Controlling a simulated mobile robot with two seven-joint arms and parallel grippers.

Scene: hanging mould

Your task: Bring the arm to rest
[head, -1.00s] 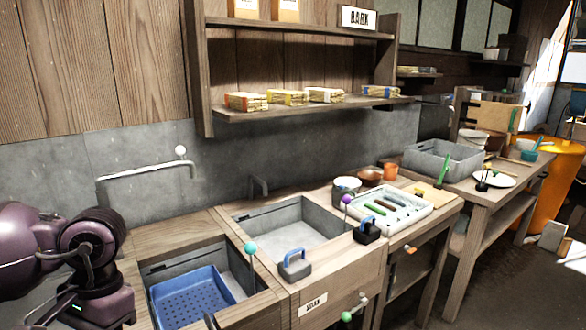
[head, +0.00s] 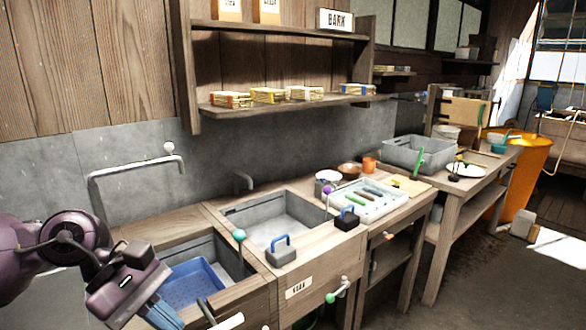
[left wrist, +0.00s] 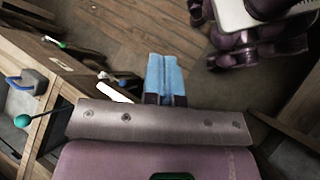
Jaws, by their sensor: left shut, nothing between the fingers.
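My left arm comes in from the left in the head view, with the left gripper (head: 165,315) at the bottom edge, in front of the left sink. Its blue fingers are partly cut off there. In the left wrist view the gripper (left wrist: 166,75) shows its two blue fingers pressed together, with nothing between them. They point out over the wooden floor (left wrist: 130,35), away from the counter. My right gripper is in neither view.
A blue perforated basket (head: 195,283) sits in the left sink, close to my left arm. A grey sink (head: 285,222), a blue-handled block (head: 281,252) and a white tool tray (head: 370,200) line the counter. Levers with round knobs (head: 239,235) stick up at its edge.

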